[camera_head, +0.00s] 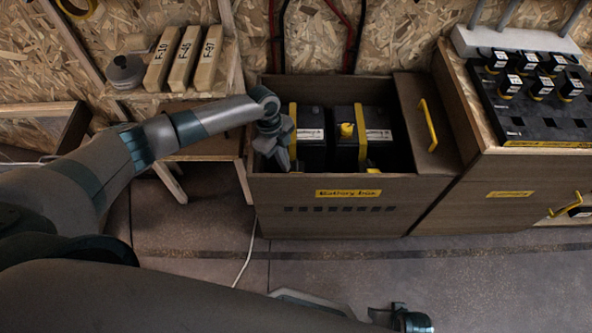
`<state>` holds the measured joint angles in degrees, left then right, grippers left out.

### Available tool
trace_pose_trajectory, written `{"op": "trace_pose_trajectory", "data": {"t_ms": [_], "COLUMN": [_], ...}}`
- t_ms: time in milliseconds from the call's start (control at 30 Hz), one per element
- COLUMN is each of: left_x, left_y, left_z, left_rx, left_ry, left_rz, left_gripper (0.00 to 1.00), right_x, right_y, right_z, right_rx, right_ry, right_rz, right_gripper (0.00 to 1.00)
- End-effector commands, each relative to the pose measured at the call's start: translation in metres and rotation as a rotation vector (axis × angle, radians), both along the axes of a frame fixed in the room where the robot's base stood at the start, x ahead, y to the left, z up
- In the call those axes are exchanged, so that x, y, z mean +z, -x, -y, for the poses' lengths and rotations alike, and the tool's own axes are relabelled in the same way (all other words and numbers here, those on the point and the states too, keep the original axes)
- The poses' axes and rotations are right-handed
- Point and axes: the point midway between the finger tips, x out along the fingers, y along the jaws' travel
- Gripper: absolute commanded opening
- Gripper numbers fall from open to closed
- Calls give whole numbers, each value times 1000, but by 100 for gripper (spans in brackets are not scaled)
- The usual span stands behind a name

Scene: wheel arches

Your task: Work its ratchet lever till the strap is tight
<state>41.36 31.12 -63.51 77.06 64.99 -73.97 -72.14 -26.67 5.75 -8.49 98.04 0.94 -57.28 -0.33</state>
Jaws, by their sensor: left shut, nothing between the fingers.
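The battery box (335,217) is an open brown bin labelled "Battery box" with two black batteries inside, a left one (312,137) and a right one (378,150). A yellow strap (361,148) runs over the right battery, with a yellow knob-like piece, perhaps the ratchet lever (347,130), beside it. Another yellow strap (293,118) runs along the left battery's left edge. My left gripper (282,162) points down inside the box's left end, left of the left battery, shut and empty. It hides part of the left strap.
A brown lid panel with a yellow handle (428,125) lies right of the batteries. A bench with a black tray (540,115) of small black parts stands farther right. Labelled blocks (185,60) sit on a shelf at left. A thin white cable lies on the floor.

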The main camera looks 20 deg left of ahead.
Motion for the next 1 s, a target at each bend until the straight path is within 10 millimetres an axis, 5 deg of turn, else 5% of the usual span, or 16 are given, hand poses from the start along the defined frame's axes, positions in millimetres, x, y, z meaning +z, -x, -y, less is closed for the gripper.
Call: {"op": "trace_pose_trajectory", "data": {"t_ms": [367, 1000], "left_x": [33, 149], "left_y": [-2, -13], "left_z": [-6, -36], "left_rx": [-2, 0], "left_ry": [3, 1], "left_rz": [0, 2], "left_gripper": [0, 0], "right_x": [2, 5], "right_y": [0, 0], "right_z": [0, 0], "right_rx": [0, 0], "right_ry": [0, 0], "right_rz": [0, 0], "right_gripper": [62, 62]}}
